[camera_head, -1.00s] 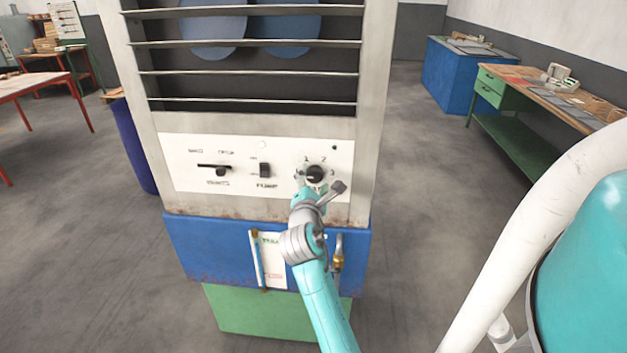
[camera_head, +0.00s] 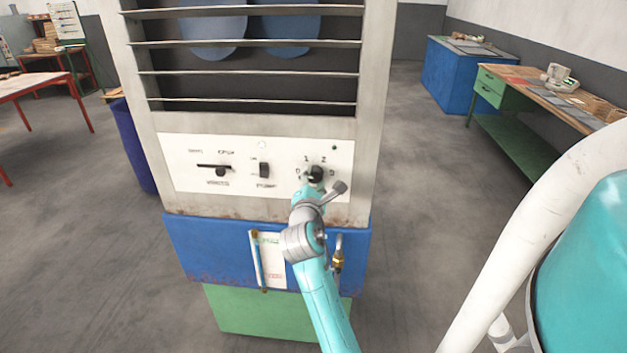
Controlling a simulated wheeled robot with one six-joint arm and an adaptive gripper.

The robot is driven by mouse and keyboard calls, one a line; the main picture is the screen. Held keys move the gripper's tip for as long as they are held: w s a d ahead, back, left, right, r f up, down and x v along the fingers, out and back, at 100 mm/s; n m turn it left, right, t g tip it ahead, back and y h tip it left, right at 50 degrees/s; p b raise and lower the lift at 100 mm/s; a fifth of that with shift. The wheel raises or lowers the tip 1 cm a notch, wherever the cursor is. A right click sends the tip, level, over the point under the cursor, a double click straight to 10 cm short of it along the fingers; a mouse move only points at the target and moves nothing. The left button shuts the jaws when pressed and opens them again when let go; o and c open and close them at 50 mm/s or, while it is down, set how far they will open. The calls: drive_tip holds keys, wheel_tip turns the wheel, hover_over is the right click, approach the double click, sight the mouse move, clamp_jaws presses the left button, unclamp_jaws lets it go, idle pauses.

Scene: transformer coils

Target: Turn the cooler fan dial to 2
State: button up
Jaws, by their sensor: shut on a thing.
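The cooler fan dial (camera_head: 316,173) is a round black knob at the right of the cooler's white control panel (camera_head: 231,188). The marks 1 and 2 are printed above it, with smaller marks at its sides. My gripper (camera_head: 314,182) reaches up to the dial from below and is shut on it. The gripper tip and arm hide the dial's lower part. I cannot clearly tell which mark the dial points to.
The panel also has a black slider (camera_head: 214,168) and a black pump switch (camera_head: 264,170). The cooler stands on a blue base (camera_head: 210,250). A blue barrel (camera_head: 132,150) is left of it. A workbench (camera_head: 540,100) stands at right. Open floor lies on both sides.

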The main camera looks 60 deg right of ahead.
drive_tip(key=m, duration=0.5)
drive_tip(key=shift+m, duration=0.3)
drive_tip(key=m, duration=1.1)
drive_tip(key=shift+f+m, duration=0.1)
drive_tip(key=shift+m, duration=0.3)
drive_tip(key=m, duration=0.5)
drive_tip(key=shift+m, duration=0.4)
drive_tip(key=o, duration=1.1)
drive_tip(key=shift+o, duration=0.2)
drive_tip(key=v, duration=1.2)
